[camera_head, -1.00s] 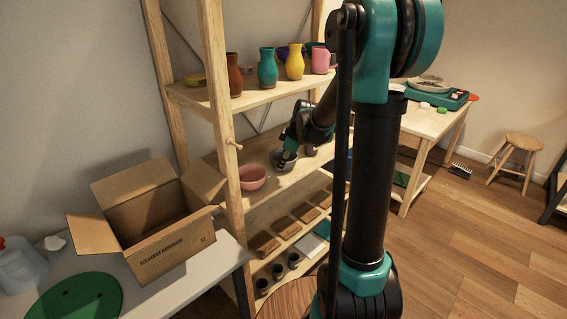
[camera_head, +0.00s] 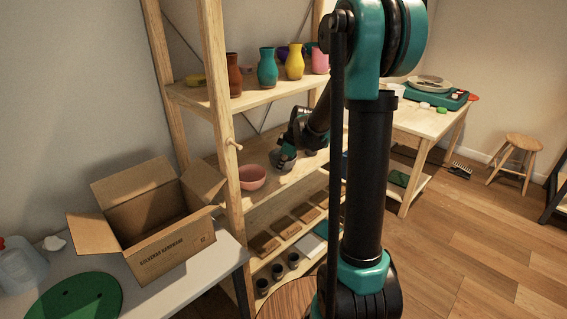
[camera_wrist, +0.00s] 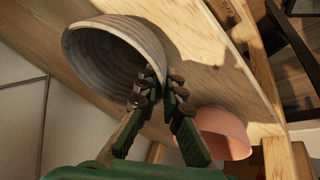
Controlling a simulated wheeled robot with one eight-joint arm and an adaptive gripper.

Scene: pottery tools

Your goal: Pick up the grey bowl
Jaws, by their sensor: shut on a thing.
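The grey bowl (camera_wrist: 105,52) is large in the wrist view, ribbed inside, with its open side facing my camera. My gripper (camera_wrist: 163,78) is shut on its rim, one finger inside the wall and one outside. In the head view my gripper (camera_head: 283,158) is over the middle shelf. The bowl is hard to tell from the gripper there. I cannot tell whether the bowl touches the shelf board.
A pink bowl (camera_head: 252,177) stands on the same shelf, close to the gripper; it also shows in the wrist view (camera_wrist: 222,133). Several vases, among them a teal vase (camera_head: 267,68), stand on the shelf above. A wooden upright (camera_head: 222,120) and an open cardboard box (camera_head: 160,222) are to the left.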

